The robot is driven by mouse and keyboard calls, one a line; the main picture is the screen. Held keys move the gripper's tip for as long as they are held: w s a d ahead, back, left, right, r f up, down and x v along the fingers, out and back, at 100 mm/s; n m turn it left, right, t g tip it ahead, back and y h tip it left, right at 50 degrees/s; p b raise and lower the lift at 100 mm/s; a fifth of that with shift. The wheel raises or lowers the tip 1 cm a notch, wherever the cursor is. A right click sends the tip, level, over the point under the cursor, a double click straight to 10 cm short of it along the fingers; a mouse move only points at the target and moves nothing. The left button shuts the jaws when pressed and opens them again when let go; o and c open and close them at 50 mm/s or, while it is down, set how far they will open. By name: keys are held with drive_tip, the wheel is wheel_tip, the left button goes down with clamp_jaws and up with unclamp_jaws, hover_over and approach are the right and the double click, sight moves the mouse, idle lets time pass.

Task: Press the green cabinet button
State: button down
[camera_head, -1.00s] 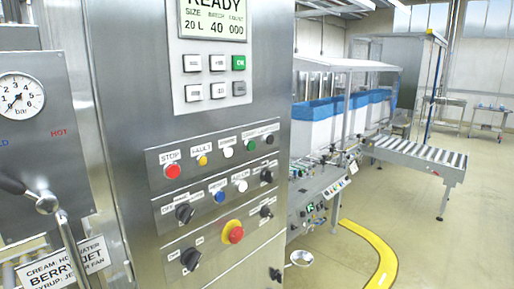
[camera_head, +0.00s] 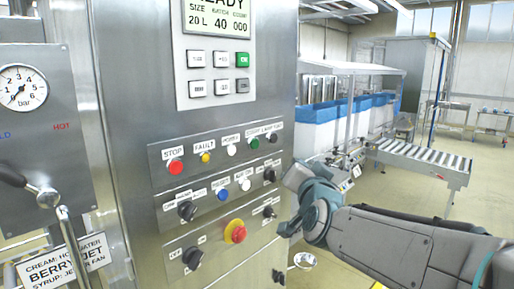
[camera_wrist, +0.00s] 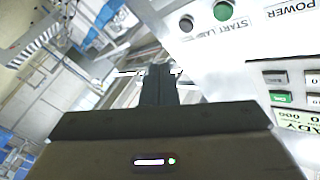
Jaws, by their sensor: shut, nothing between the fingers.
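The green button (camera_head: 254,143) is in the top row of round buttons on the steel cabinet (camera_head: 140,110), left of a black button (camera_head: 272,135). In the wrist view, which is turned over, the green button (camera_wrist: 223,10) is at the top edge above the "START" label, with the black button (camera_wrist: 186,23) left of it. My gripper (camera_wrist: 158,70) is shut and empty, its fingertips left of and below the green button in that view, apart from it. In the head view my arm is right of the panel; the fingertips cannot be made out.
A green OK key (camera_head: 242,59) is on the keypad above. Red (camera_head: 175,166), yellow (camera_head: 206,157) and white (camera_head: 231,150) buttons share the green button's row. Knobs and a red emergency stop (camera_head: 235,231) sit below. A roller conveyor (camera_head: 420,158) stands behind at right.

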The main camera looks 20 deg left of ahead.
sight(255, 144)
drive_tip(key=shift+a+r+m+t, duration=0.4)
drive_tip(key=shift+a+r+t, duration=0.2)
drive_tip(key=shift+a+r, duration=0.4)
drive_tip(key=w+a+p, duration=0.3)
drive_tip(key=a+p, duration=0.1)
drive_tip(key=a, duration=0.4)
drive_tip(key=shift+w, duration=0.2)
drive_tip(key=shift+a, duration=0.2)
idle(1.4)
drive_tip(key=shift+w+a, duration=0.15)
drive_tip(key=shift+a, duration=0.1)
